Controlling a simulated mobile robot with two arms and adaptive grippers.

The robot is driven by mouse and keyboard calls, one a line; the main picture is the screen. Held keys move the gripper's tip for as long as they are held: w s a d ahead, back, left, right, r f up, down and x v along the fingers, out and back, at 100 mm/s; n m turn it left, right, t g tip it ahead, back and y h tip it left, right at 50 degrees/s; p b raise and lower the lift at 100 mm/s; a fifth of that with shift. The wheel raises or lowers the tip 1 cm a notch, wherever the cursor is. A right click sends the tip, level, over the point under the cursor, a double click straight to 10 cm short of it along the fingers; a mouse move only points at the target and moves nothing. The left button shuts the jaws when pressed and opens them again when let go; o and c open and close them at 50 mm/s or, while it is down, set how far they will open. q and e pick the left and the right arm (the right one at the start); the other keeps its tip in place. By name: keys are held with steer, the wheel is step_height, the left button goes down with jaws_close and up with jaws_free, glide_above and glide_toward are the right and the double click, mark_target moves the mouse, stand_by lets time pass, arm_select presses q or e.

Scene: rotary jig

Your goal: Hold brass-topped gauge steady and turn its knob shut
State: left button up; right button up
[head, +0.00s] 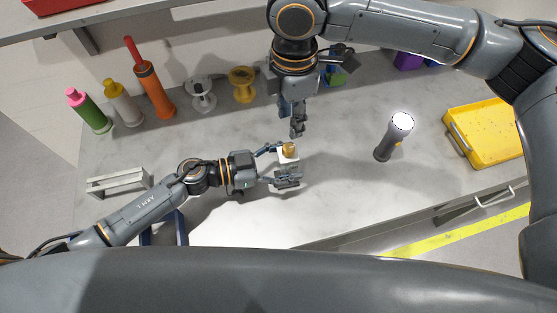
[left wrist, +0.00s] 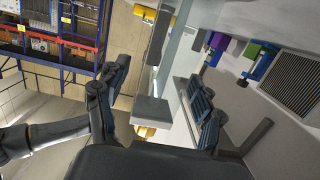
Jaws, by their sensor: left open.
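The brass-topped gauge shows in the head view as a small pale block (head: 287,160) with a round brass top (head: 289,148), near the middle of the bench. In the left wrist view its grey body (left wrist: 152,111) and part of the brass (left wrist: 145,131) show between my fingers. My left gripper (head: 281,164) is open, one finger on either side of the gauge; I cannot tell whether either finger touches it. My right gripper (head: 297,128) points down just above the gauge in the picture, apart from the brass top. Its finger opening is not clear.
A pale bracket (head: 117,182) lies by my left arm. The bench front centre is clear.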

mark_target(288, 149)
arm_select(q)
steer(key=c, duration=1.3)
jaws_close()
arm_select(e)
steer(key=shift+o, duration=1.1)
steer(key=n, duration=0.2)
steer(key=r+n, duration=0.1)
steer(key=shift+n, duration=0.4)
step_height(288, 149, down, 11)
steer(key=n, duration=0.5)
steer(key=shift+s+r, duration=0.1)
steer(key=shift+s, duration=0.05)
jaws_close()
